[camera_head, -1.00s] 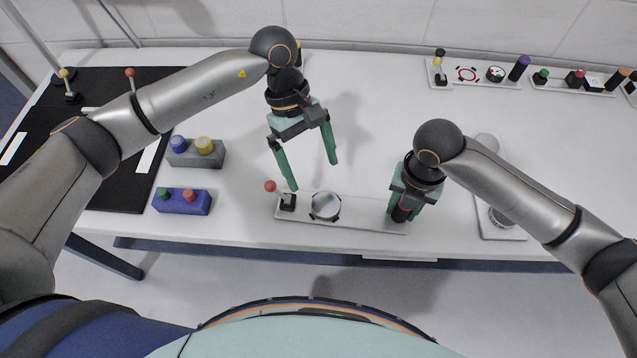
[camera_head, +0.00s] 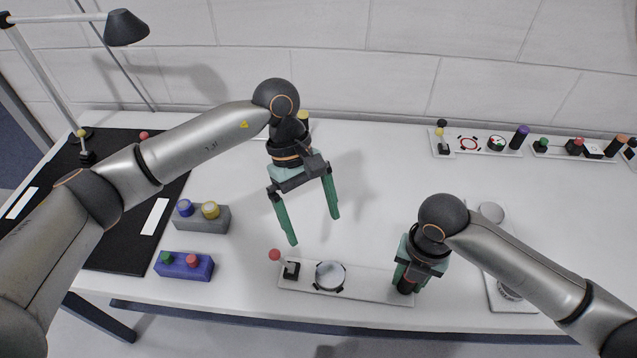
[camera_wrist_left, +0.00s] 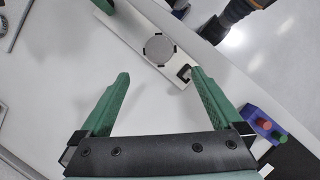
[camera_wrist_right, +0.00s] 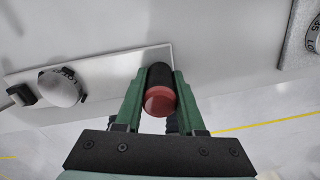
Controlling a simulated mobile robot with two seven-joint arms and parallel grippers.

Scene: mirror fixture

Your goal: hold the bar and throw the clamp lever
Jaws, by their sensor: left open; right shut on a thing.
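A white fixture plate (camera_head: 375,283) lies near the table's front edge. On it are a round mirror disc (camera_head: 331,275) held by small black clips and, at its left end, a black clamp block (camera_head: 291,270) with a red-knobbed lever (camera_head: 274,254). My left gripper (camera_head: 313,230) is open and empty, above and behind the mirror and lever. The left wrist view shows the disc (camera_wrist_left: 159,47) beyond its fingers and the clamp block (camera_wrist_left: 184,73) by one fingertip. My right gripper (camera_head: 408,280) is shut on the dark, red-ended bar (camera_wrist_right: 160,92) at the plate's right end.
A blue box (camera_head: 184,266) and a grey box (camera_head: 203,219) with coloured knobs stand left of the fixture, by a black mat (camera_head: 115,235). Another plate (camera_head: 505,292) lies right of it, partly behind my right arm. More fixtures (camera_head: 470,144) line the back. The middle is clear.

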